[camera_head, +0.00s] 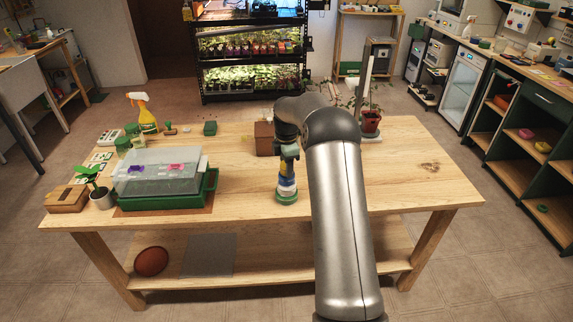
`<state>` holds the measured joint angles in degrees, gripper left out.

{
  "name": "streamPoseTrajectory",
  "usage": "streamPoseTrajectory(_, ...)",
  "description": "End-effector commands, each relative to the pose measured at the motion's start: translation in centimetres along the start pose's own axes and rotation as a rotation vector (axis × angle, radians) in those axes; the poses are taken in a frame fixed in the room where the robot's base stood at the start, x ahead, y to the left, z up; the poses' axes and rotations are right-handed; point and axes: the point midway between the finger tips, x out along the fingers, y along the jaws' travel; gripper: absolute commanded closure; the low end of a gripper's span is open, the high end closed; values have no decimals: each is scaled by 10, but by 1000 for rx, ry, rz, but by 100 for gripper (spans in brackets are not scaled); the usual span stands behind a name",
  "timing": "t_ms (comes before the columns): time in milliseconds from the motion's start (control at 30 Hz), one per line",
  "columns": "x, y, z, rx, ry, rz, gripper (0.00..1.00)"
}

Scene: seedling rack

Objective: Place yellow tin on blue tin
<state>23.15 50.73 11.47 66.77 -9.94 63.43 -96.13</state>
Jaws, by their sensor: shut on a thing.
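My gripper (288,165) points down over the middle of the wooden table, at the top of a small upright column of tins. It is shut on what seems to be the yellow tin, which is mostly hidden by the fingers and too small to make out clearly. Directly below is a blue tin (287,183) with a pale band under it. A green piece (286,199) forms the bottom of the column on the table. I cannot tell whether the held tin touches the blue one.
A green tray with a clear lid (165,180) stands left of the column. A brown box (264,138) stands behind it, and a potted plant (370,122) at the back right. A yellow spray bottle (147,117) is at the back left. The table's right side is clear.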

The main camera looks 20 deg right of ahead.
Motion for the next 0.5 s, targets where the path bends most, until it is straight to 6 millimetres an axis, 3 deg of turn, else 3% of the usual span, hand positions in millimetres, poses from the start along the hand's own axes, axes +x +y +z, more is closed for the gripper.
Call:
streamPoseTrajectory(267,4,0,0,0,0,0,82)
streamPoseTrajectory(300,3,0,0,0,0,1,51)
streamPoseTrajectory(333,3,0,0,0,0,1,42)
streamPoseTrajectory(367,3,0,0,0,0,1,37)
streamPoseTrajectory(500,3,0,0,0,0,0,37)
